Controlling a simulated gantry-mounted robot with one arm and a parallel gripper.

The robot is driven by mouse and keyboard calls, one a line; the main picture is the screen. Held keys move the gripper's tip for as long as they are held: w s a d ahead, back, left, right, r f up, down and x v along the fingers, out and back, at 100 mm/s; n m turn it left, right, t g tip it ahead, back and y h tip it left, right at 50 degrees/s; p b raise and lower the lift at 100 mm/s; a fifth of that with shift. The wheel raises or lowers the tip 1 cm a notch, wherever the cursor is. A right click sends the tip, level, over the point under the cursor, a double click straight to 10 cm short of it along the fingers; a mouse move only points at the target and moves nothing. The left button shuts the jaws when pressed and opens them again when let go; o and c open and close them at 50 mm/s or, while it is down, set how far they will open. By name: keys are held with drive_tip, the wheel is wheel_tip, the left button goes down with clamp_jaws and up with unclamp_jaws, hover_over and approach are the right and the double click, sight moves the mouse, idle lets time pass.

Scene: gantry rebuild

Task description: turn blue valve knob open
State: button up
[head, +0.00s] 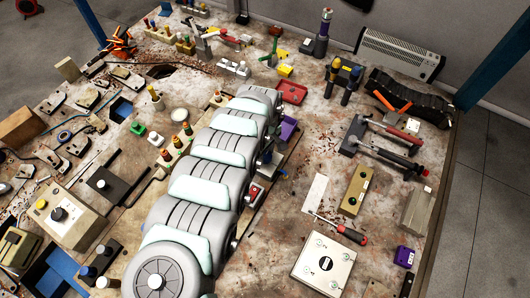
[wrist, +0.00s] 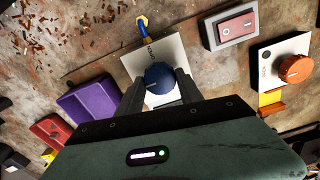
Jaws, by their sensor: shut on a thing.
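The blue valve knob (wrist: 158,77) sits on a pale plate (wrist: 135,64) with a small printed word beside the knob. A white mark shows on the knob's face. My gripper (wrist: 160,83) is shut on the knob, with one dark finger on each side of it. The lower part of the plate is partly hidden behind the fingers and the gripper body. In the head view my grey arm covers the middle of the table, and I cannot make out the knob or the fingertips there.
In the wrist view a purple tray (wrist: 88,108) and a red tray (wrist: 49,132) lie left of the gripper. A red rocker switch (wrist: 235,27) and an orange knob (wrist: 295,69) stand to the right. A blue-and-yellow piece (wrist: 142,24) lies just above the plate. Tools crowd the table.

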drive_tip(key=shift+c, duration=1.3)
drive_tip(key=shift+m, duration=0.3)
drive_tip(key=m+p, duration=0.2)
drive_tip(key=m, duration=0.1)
drive_tip(key=shift+r+m, duration=0.15)
drive_tip(key=shift+m, duration=0.15)
drive_tip(key=m+p, duration=0.1)
drive_tip(key=m, duration=0.3)
drive_tip(key=shift+m, duration=0.3)
drive_tip(key=m+p, duration=0.1)
drive_tip(key=m, duration=0.3)
drive_tip(key=shift+m, duration=2.6)
drive_tip(key=o, duration=1.4)
